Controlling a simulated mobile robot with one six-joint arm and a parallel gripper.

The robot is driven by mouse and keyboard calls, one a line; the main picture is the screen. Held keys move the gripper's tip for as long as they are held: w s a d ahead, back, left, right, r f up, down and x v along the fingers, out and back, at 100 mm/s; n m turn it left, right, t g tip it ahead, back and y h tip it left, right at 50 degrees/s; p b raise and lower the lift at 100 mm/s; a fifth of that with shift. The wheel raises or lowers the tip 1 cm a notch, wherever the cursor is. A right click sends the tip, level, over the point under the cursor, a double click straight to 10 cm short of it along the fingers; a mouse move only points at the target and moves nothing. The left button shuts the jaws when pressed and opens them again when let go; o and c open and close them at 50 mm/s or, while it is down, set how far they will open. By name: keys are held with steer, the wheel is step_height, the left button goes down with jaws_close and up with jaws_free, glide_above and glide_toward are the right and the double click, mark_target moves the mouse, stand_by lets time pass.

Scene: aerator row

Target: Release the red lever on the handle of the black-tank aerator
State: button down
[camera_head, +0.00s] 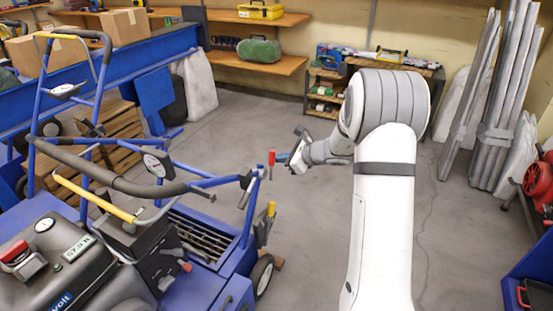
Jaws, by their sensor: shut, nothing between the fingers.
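The blue aerator with the black tank (85,281) fills the lower left. Its handle (125,182) has a black grip that curves across the frame, with a yellow-sleeved bar (95,197) below. A small red lever (272,158) stands upright near the right end of the blue handle frame. My gripper (282,158) is just right of this lever, shut and empty, pointing left. I cannot tell whether its tips touch the lever. The wrist partly hides the fingers.
A yellow-tipped lever (270,210) sits below the red one on the machine's right side. Another blue machine frame (105,65) stands behind at left. Shelves (262,62) line the back wall. Metal posts (495,100) lean at right. The grey floor between is mostly clear.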

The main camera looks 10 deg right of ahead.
steer(key=shift+w+r, duration=0.1)
steer(key=shift+r, duration=0.05)
steer(key=w+d, duration=0.3)
steer(key=s+d+p, duration=0.3)
steer(key=s+d, duration=0.1)
steer(key=s, duration=0.5)
steer(key=shift+s, duration=0.3)
